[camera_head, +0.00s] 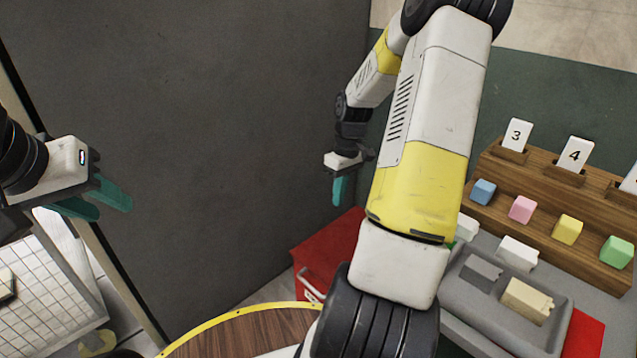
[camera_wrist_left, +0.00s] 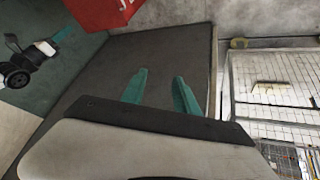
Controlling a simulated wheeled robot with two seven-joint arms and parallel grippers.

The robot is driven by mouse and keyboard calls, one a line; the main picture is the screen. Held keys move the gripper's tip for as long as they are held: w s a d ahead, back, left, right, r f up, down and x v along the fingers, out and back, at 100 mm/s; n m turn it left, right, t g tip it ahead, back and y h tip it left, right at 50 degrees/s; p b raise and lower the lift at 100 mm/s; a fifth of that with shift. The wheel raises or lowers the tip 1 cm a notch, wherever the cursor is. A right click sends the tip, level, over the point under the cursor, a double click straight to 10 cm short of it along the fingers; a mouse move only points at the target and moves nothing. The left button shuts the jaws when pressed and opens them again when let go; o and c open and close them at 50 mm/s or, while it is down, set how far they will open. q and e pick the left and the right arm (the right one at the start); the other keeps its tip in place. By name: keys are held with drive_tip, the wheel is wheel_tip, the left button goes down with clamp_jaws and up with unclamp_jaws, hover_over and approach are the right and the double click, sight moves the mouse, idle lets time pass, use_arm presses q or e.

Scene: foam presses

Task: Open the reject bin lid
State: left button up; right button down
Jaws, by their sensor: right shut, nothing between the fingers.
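The red reject bin (camera_head: 328,243) stands low in the middle of the head view, partly hidden behind my right arm. A pale handle (camera_head: 309,284) is on its front; its top looks flat and closed, though part is covered. The bin also shows at the top of the left wrist view (camera_wrist_left: 92,12). My right gripper (camera_head: 340,190) has its teal fingers together, pointing down, above and apart from the bin. My left gripper (camera_head: 102,203) is far to the left, away from the bin. Its two teal fingers stand apart with nothing between them (camera_wrist_left: 160,90).
A grey tray (camera_head: 465,310) with pale blocks lies right of my arm. A wooden rack (camera_head: 480,210) holds coloured blocks and number cards. A round wooden table (camera_head: 235,335) with yellow rim is at the bottom. A white wire basket (camera_head: 50,300) is at lower left. A dark panel (camera_head: 200,130) fills the middle.

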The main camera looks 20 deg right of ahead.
idle(0.6)
